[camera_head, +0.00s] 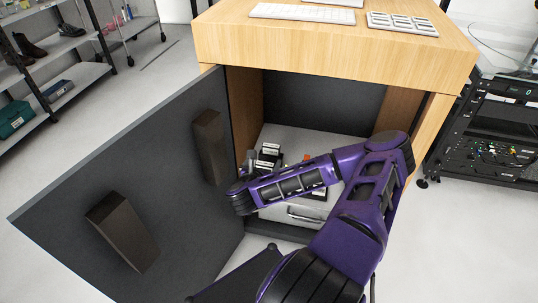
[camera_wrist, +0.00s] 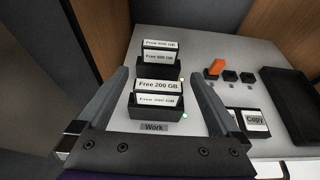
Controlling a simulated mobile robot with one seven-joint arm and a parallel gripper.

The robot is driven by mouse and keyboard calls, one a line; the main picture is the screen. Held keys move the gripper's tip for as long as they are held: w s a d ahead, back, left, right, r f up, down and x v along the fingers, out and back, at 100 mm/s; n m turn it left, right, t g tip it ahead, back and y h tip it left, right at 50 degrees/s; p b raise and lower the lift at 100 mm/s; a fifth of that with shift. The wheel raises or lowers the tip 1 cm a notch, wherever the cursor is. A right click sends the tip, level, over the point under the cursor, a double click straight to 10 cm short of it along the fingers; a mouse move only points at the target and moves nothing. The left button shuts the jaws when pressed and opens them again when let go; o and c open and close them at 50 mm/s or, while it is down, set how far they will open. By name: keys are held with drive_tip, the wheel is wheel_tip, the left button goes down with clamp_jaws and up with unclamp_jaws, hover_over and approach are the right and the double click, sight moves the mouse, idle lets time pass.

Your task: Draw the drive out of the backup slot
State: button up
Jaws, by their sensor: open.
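My gripper (camera_wrist: 160,73) is open and empty in the wrist view, with one finger on each side of a black front dock (camera_wrist: 157,112). The dock's front label reads "Work". Two drives (camera_wrist: 160,86) stand upright in it; one white label reads "Free 200 GB", the other is blurred. Behind it is a second black dock (camera_wrist: 158,71) with two upright drives (camera_wrist: 159,57), labelled "Free" with blurred sizes. No "Backup" label is readable; the rear dock's front is hidden. In the head view the docks (camera_head: 268,153) show beyond my forearm, which hides the gripper.
Right of the docks are an orange piece (camera_wrist: 215,67), small black parts, a panel marked "Copy" (camera_wrist: 256,119) and a black tray (camera_wrist: 290,88). All sit on a grey surface inside a wooden cabinet (camera_head: 330,40). Its dark door (camera_head: 165,165) stands open at left.

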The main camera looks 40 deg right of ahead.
sight(271, 151)
drive_tip(key=b+x, duration=0.1)
drive_tip(key=x, duration=0.8)
drive_tip(key=shift+w, duration=0.1)
drive_tip(key=shift+c, duration=0.2)
drive_tip(key=shift+r, duration=0.1)
drive_tip(key=c, duration=1.2)
drive_tip(key=shift+r+p, duration=2.95)
drive_tip(key=shift+r, duration=0.75)
drive_tip(key=shift+r, duration=0.1)
